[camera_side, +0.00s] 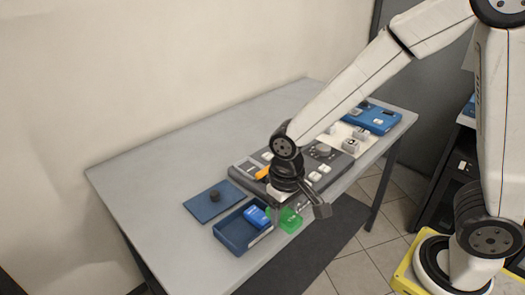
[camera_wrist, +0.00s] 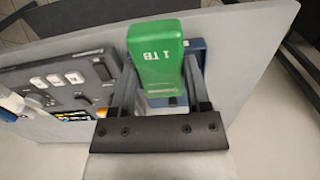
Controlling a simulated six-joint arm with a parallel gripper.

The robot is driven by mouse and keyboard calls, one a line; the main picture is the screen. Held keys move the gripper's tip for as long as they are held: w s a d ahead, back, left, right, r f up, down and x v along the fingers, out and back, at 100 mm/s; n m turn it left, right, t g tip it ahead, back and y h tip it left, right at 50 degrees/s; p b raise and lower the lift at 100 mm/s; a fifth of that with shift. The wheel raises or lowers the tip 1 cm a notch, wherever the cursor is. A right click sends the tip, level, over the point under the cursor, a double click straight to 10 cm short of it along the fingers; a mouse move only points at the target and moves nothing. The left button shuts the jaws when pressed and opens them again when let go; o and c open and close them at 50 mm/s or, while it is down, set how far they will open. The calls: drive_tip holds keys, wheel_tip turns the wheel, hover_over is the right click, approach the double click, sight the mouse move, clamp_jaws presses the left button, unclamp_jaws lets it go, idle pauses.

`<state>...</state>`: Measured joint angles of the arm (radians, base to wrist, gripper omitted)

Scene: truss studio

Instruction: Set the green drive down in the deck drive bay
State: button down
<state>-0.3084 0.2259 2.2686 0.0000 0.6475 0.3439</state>
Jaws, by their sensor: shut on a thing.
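The green drive (camera_wrist: 157,52), marked "1 TB", is between the two fingers of my gripper (camera_wrist: 160,78) in the wrist view. My gripper is shut on it. In the side view the green drive (camera_side: 290,220) shows just below my gripper (camera_side: 284,207), beside the right edge of the open blue tray (camera_side: 232,243) and apparently above the table. The grey deck (camera_side: 240,171) lies behind my gripper, with white keys and an orange piece on it. My wrist hides part of the deck, and I cannot make out its drive bay. The deck (camera_wrist: 70,75) also shows left in the wrist view.
A blue drive (camera_side: 255,216) lies in the tray. A flat blue panel with a black knob (camera_side: 214,196) lies left of the deck. A blue device (camera_side: 374,117) and a white board stand at the table's far right. The table's left part (camera_side: 150,170) is clear.

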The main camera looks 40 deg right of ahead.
drive_tip(key=w+d, duration=0.2)
drive_tip(key=w, duration=0.6)
drive_tip(key=w+d, duration=0.3)
drive_tip(key=w, duration=0.5)
hover_over(251, 169)
wheel_tip(251, 169, down, 3)
drive_tip(key=shift+r, duration=0.1)
drive_tip(key=shift+f, duration=0.2)
drive_tip(key=shift+f, duration=2.7)
drive_tip(key=shift+f, duration=0.55)
drive_tip(key=shift+c, duration=1.6)
unclamp_jaws()
